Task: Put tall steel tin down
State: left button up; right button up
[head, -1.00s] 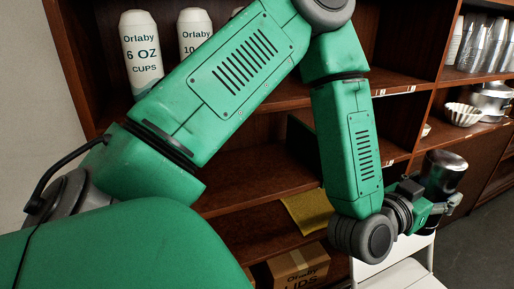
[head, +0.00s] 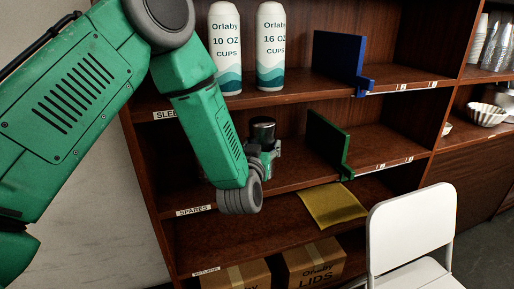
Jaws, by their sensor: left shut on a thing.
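The tall steel tin (head: 263,130) is a dark, shiny cylinder in the head view, near the left part of the shelf labelled SPARES (head: 194,210). My left gripper (head: 262,150) is shut on the tin, which looks upright. My wrist and forearm hide the tin's lower part and most of the fingers. I cannot tell whether the tin touches the shelf board. My right gripper is not in view.
A green divider (head: 328,143) stands right of the tin, with bare board between. Cup sleeves (head: 225,50) and a blue divider (head: 341,58) occupy the shelf above. Below are a yellow cloth (head: 332,204) and boxes (head: 314,262). A white chair (head: 412,230) stands front right.

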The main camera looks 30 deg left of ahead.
pick_arm(q)
jog(key=w+a, duration=0.8)
jog(key=a, duration=0.4)
jog(key=f, duration=0.5)
jog(key=w+f, duration=0.1)
jog(key=f, duration=0.1)
jog(key=shift+f, duration=0.3)
jog(key=o, duration=1.5)
jog(key=shift+s+d, duration=0.15)
jog(key=shift+d, duration=0.05)
jog(key=shift+c, duration=0.2)
jog(key=d+v, duration=0.1)
jog(key=v, duration=1.1)
jog(key=s+d+f+m+g+h, duration=0.1)
jog(key=s+d+f+g+h, duration=0.25)
jog(key=s+f, duration=0.4)
jog(key=s+d+f+m+g+h, duration=0.2)
jog(key=s+d+f+g, duration=0.3)
jog(key=f, duration=0.4)
jog(key=s+d+f+g, duration=0.1)
jog(key=s+f+g, duration=0.2)
jog(key=s, duration=0.9)
jog(key=s+d+f+m+g, duration=0.1)
jog(key=s+f+g, duration=0.3)
jog(key=s, duration=0.9)
jog(key=shift+g, duration=0.55)
